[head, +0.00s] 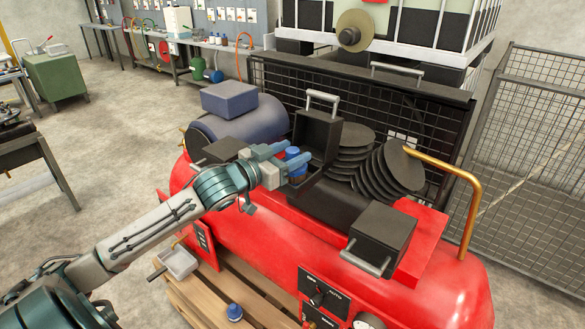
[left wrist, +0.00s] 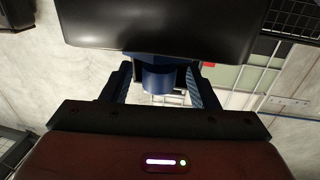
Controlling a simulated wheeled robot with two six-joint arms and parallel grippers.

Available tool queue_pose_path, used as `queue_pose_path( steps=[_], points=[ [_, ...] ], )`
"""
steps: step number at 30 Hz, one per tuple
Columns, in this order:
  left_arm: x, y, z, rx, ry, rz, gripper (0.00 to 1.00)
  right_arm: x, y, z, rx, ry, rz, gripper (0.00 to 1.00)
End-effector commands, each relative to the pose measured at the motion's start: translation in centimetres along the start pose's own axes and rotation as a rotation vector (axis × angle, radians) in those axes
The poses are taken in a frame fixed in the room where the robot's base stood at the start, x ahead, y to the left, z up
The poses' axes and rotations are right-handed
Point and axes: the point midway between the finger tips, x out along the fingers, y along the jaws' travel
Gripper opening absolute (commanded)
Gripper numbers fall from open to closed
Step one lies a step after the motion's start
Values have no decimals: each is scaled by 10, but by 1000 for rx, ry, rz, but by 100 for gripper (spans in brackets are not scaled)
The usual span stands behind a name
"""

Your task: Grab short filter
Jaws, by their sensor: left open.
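A small blue-topped cylinder, likely the short filter (head: 292,152), is at the front of the open black box on the red compressor. My left gripper (head: 285,158) is at it, with fingers pointing toward the box. In the left wrist view, a blue cylinder (left wrist: 160,80) shows between the two spread fingers (left wrist: 160,88), with a gap on each side. The gripper is open. The fingers hide part of the cylinder in the head view. My right gripper is not in view.
The open black box (head: 318,130) stands close to my fingers. Black finned discs (head: 385,172), a black lidded box (head: 382,235) and a brass pipe (head: 462,180) are to the right. A blue-capped item (head: 234,312) and a grey tray (head: 178,262) are lower down at the wooden pallet.

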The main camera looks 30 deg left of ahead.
Motion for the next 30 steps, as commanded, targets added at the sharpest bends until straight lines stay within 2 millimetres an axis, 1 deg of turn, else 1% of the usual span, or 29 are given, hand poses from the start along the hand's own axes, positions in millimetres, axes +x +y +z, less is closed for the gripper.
queue_pose_path(
  steps=[4,12,14,15,19,20,30],
  points=[
    [5,1,-1,-2,1,4,54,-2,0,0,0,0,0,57],
    [6,2,0,2,0,5,54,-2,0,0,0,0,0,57],
    [6,2,0,2,0,5,44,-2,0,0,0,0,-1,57],
    [6,2,0,1,0,5,36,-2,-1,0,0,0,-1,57],
    [6,2,0,1,0,5,11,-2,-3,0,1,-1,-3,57],
    [6,2,0,1,0,5,7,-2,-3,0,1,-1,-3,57],
    [6,1,-2,2,0,4,7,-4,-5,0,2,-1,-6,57]
  ],
)
